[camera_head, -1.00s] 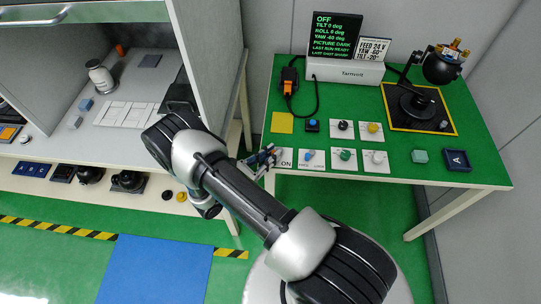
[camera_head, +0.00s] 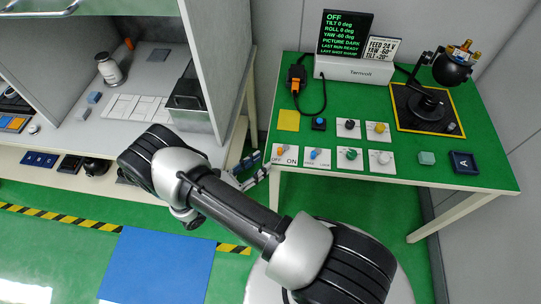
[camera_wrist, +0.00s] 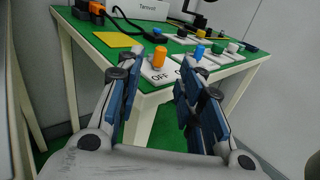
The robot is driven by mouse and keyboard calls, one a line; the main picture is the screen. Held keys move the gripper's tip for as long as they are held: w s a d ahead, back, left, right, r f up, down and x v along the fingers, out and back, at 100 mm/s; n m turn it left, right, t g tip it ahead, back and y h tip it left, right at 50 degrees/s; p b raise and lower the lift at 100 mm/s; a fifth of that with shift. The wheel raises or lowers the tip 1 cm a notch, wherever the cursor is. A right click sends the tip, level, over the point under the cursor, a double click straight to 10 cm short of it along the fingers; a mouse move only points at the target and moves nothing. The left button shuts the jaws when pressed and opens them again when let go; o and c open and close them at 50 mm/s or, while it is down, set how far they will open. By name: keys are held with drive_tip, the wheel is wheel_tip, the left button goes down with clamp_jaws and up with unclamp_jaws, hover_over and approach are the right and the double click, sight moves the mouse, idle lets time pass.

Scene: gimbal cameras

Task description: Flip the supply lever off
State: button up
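The supply lever is an orange knob (camera_head: 281,152) on a white plate (camera_head: 292,154) marked OFF and ON, at the table's front left corner. The knob stands at the OFF side. In the wrist view the orange lever (camera_wrist: 159,57) rises above the OFF lettering, seen between and beyond my fingers. My gripper (camera_head: 257,172) is just left of and in front of the table corner, apart from the lever. In the wrist view my gripper (camera_wrist: 153,82) is open with nothing between its fingers. The display (camera_head: 345,34) reads OFF on its top line.
A blue-knobbed plate (camera_head: 316,155) sits right beside the lever plate. Several other knob plates stand behind and right. A yellow square (camera_head: 288,120) lies behind the lever. The grey cabinet (camera_head: 222,70) stands left of the table, with a narrow gap between.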

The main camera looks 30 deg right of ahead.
drive_tip(key=shift+v, duration=2.3)
drive_tip(key=s+d+r+m+g+y, duration=0.2)
drive_tip(key=r+m+g+y, duration=0.3)
drive_tip(key=r, duration=0.5)
drive_tip(key=s+d+r+m+g+y, duration=0.25)
drive_tip(key=r+m, duration=0.35)
drive_tip(key=r, duration=0.4)
drive_tip(key=s+a+r+m+t+y, duration=0.3)
drive_tip(key=s+r+m+t+y, duration=0.4)
drive_tip(key=s+r, duration=0.5)
drive_tip(key=shift+s+a+r+m+t+y, duration=0.35)
drive_tip(key=shift+r+m+y, duration=0.25)
drive_tip(key=shift+m+y, duration=0.85)
